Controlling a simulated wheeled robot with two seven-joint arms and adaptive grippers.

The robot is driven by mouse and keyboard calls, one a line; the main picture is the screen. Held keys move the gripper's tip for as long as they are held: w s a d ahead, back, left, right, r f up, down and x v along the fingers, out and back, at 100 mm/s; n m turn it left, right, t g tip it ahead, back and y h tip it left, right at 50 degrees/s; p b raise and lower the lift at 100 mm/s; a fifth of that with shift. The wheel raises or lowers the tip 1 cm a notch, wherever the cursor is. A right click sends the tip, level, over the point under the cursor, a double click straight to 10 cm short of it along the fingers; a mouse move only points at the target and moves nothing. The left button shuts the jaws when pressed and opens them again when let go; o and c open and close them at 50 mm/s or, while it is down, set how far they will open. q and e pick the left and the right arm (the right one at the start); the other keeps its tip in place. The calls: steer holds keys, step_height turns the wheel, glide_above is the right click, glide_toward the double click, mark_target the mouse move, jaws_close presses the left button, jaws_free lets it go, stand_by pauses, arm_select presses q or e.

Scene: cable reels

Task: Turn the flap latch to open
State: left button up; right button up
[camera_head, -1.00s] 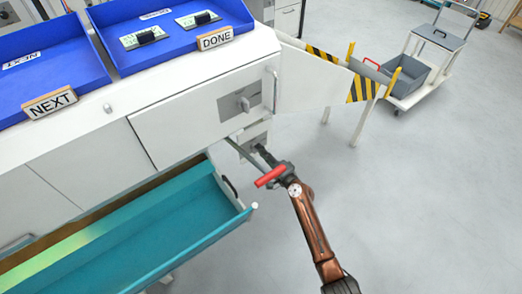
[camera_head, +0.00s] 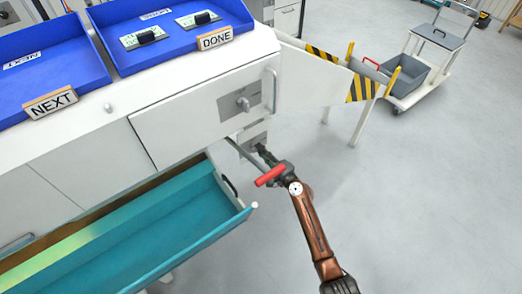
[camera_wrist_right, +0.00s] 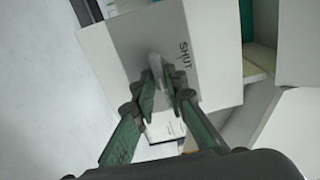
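The white cabinet front has a grey plate with a small latch knob (camera_head: 243,103) in the head view. In the wrist view, a pale latch handle (camera_wrist_right: 156,68) stands on a white panel with a grey strip marked SHUT. My left gripper is not in view.
A teal open drawer (camera_head: 150,238) juts out left of my right arm. Blue trays (camera_head: 178,45) with NEXT and DONE signs lie on top. A striped barrier (camera_head: 362,88) and a trolley with a grey bin (camera_head: 412,75) stand right.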

steer(key=shift+o, duration=1.3)
steer(key=v, duration=1.2)
